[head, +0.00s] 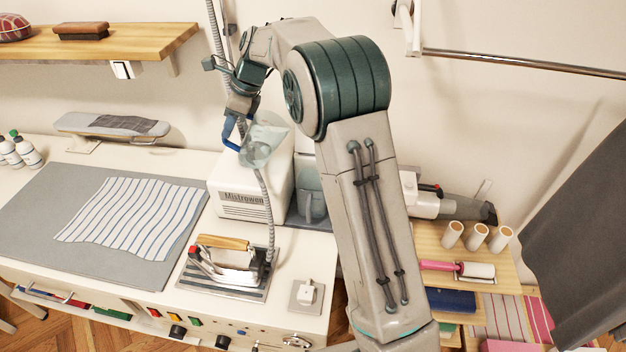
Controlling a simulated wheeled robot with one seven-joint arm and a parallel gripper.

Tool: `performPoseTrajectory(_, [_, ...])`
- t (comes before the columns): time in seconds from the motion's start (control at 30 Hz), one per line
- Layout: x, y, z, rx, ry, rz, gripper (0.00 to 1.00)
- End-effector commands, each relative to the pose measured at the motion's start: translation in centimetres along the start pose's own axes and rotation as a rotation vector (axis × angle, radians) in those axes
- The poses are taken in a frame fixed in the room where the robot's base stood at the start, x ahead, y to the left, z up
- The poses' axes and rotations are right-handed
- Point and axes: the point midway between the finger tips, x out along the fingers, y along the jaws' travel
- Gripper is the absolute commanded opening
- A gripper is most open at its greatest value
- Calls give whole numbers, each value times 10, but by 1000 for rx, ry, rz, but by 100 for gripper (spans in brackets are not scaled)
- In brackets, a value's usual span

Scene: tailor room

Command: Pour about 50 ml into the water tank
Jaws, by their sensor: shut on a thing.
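My gripper (238,114) is shut on the blue handle of a clear jug (264,141). The jug is above the white box marked "Mistrowen" (245,203) and looks tilted. A translucent grey tank-like container (309,178) stands to the right of the box, partly hidden behind my arm. I cannot tell for sure that this is the water tank. The water level in the jug and any flow from it cannot be made out.
An iron (226,262) rests on a striped stand in front of the box, with a grey hose (268,205) rising behind it. A grey pressing mat (75,245) with striped cloth lies left. A wooden shelf (120,42) hangs above. Thread cones (476,237) stand right.

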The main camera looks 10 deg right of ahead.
Motion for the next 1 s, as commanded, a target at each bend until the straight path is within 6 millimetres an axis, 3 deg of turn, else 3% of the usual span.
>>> performPoseTrajectory(0.3, [5,0,-35,7,-208,-2,0])
performPoseTrajectory(0.73, [-22,0,-43,0,-470,-4,0])
performPoseTrajectory(1.0, [-28,0,-49,0,-556,-2,0])
